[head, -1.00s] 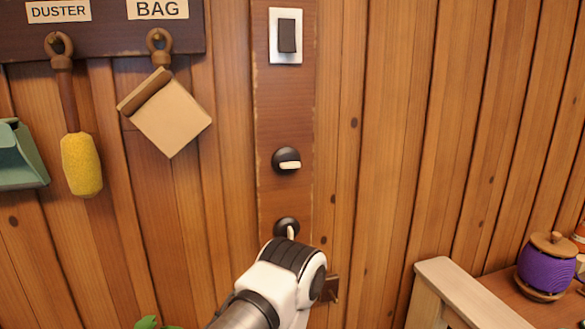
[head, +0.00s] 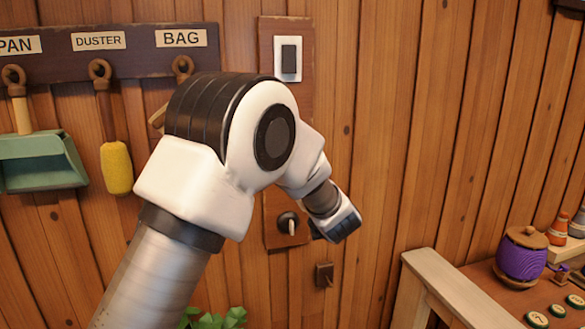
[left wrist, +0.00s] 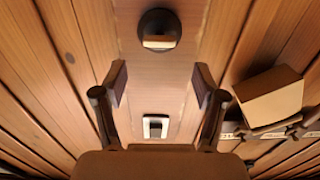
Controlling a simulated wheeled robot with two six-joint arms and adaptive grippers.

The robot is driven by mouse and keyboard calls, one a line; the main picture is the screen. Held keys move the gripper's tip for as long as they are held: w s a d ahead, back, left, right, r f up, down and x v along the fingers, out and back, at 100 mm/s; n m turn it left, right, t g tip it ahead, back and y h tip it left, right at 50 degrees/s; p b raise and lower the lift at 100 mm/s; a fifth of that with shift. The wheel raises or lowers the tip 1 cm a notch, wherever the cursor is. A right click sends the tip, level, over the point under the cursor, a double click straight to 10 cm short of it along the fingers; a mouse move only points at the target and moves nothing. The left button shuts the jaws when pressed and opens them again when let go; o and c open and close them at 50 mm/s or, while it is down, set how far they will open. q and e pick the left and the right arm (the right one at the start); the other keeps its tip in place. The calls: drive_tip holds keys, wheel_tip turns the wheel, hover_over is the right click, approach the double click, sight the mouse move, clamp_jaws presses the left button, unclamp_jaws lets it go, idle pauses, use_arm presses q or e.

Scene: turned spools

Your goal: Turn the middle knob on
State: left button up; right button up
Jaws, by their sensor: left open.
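A brown panel (head: 285,93) on the wall bears a switch (head: 289,59) at its top and round black knobs below. The middle knob is hidden behind my left arm in the head view. The left wrist view shows it as a black disc (left wrist: 159,22) with a pale bar lying across the picture. The lower knob (head: 288,223) has its pale bar upright. My left gripper (left wrist: 160,78) is open and empty in the left wrist view, its fingers apart, with the knob just past the fingertips and not between them. The fingers are not clear in the head view. My right gripper is not in view.
A rack (head: 60,50) holds a dustpan (head: 40,162), a yellow duster (head: 116,168) and a bag (left wrist: 268,98). A brown block (head: 324,275) is on the wall below the panel. A bench (head: 470,300) with a purple spool (head: 521,257) stands at right. The wall right of the panel is bare.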

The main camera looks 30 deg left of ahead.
use_arm(q)
drive_tip(key=p+x, duration=0.2)
drive_tip(key=x, duration=0.4)
drive_tip(key=shift+w+a, duration=0.15)
drive_tip(key=shift+a, duration=0.15)
drive_tip(key=shift+w+d+f, duration=0.1)
drive_tip(key=shift+c, duration=1.3)
drive_tip(key=c, duration=0.9)
